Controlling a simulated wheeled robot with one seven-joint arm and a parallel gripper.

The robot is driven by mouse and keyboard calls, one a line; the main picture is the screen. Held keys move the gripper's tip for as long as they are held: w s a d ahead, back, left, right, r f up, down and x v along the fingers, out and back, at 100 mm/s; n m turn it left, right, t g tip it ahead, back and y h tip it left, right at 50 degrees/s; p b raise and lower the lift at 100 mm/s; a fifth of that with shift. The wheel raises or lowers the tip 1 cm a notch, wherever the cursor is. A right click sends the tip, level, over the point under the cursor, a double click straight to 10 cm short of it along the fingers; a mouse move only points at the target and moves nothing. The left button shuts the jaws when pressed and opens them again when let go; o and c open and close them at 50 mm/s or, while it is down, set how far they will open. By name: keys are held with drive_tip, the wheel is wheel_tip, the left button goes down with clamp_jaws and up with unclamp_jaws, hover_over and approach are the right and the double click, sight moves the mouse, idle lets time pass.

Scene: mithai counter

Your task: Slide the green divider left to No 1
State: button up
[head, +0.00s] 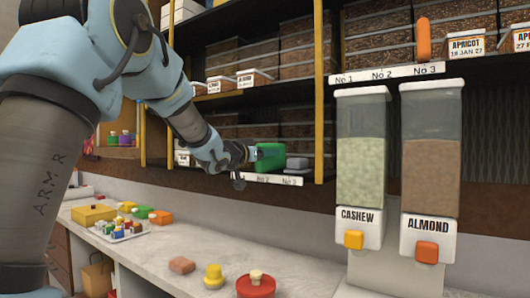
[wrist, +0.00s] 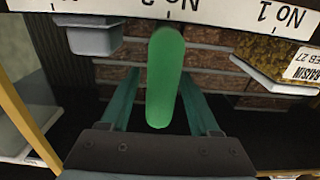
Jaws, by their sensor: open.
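The green divider (head: 270,156) stands on the lower shelf, above the No 2 mark of the label strip (head: 277,181). In the upside-down wrist view the green divider (wrist: 163,85) points towards me, near the middle mark. The No 1 mark (wrist: 281,15) is to its right there. My gripper (head: 250,155) is at the divider in the head view and hides the No 1 end of the strip. In the wrist view my gripper (wrist: 160,72) is open, with one finger on each side of the divider and visible gaps between.
A grey bin (wrist: 95,38) and a raisin-labelled box (wrist: 285,70) flank the divider in the wrist view. An orange divider (head: 424,40) is on the upper shelf. A yellow upright (head: 319,100) and the cashew dispenser (head: 360,165) stand right of my gripper.

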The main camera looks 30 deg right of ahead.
drive_tip(key=shift+c, duration=0.3)
clamp_jaws()
idle(1.1)
